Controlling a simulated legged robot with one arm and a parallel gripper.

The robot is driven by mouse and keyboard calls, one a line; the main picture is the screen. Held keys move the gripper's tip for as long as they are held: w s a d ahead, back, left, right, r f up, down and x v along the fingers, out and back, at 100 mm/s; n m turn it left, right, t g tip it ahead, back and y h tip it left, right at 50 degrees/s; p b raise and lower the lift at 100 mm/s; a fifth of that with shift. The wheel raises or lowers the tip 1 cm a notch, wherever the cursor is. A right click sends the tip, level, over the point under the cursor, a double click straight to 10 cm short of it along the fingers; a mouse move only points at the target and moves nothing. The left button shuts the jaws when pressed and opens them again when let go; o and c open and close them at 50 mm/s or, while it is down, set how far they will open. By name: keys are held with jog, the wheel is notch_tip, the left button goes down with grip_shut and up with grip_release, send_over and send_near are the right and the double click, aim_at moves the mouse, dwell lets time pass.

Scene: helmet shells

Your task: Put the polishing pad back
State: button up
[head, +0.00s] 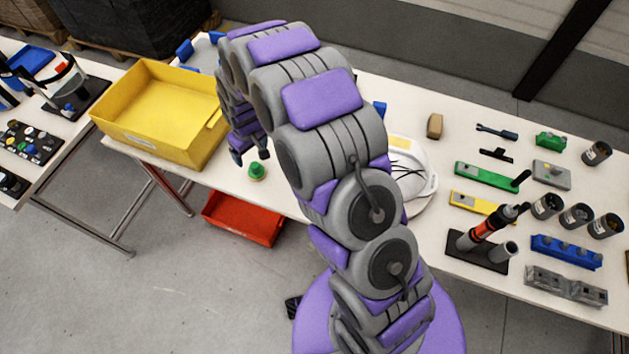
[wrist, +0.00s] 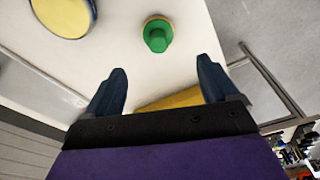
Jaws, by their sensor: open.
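A small green knobbed piece with a tan-orange base, which looks like the polishing pad (head: 257,172), stands on the white table near its front edge, right of the yellow bin. It also shows in the wrist view (wrist: 157,36), beyond my fingertips and roughly centred between them. My gripper (head: 250,156) points down just above and behind it. In the wrist view its dark blue fingers (wrist: 162,66) are spread apart with nothing between them, and they do not touch the pad. A yellow disc with a dark rim (wrist: 62,14) lies at the wrist view's upper left; my arm hides it in the head view.
The yellow bin (head: 150,138) stands left of my gripper. A red bin (head: 240,220) sits below the table. A white helmet shell (head: 415,185) is partly hidden behind my arm. Tools, blocks and dark cups (head: 546,207) fill the right side.

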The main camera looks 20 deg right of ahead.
jog(key=s+d+r+m, duration=0.1)
jog(key=s+d+r, duration=0.55)
jog(key=r, duration=0.35)
jog(key=s+d+r+m+g, duration=0.1)
jog(key=s+d+r, duration=0.2)
jog(key=s, duration=0.7)
jog(key=s+d+r+m+g, duration=0.1)
jog(key=s+r, duration=0.4)
jog(key=s, duration=0.6)
jog(key=s+d+r+m+g, duration=0.1)
jog(key=s+d+r+m, duration=0.2)
jog(key=s, duration=0.8)
notch_tip(320, 180, up, 2)
jog(key=shift+d+r+h, duration=0.1)
jog(key=shift+d+h, duration=0.3)
jog(key=shift+d, duration=0.7)
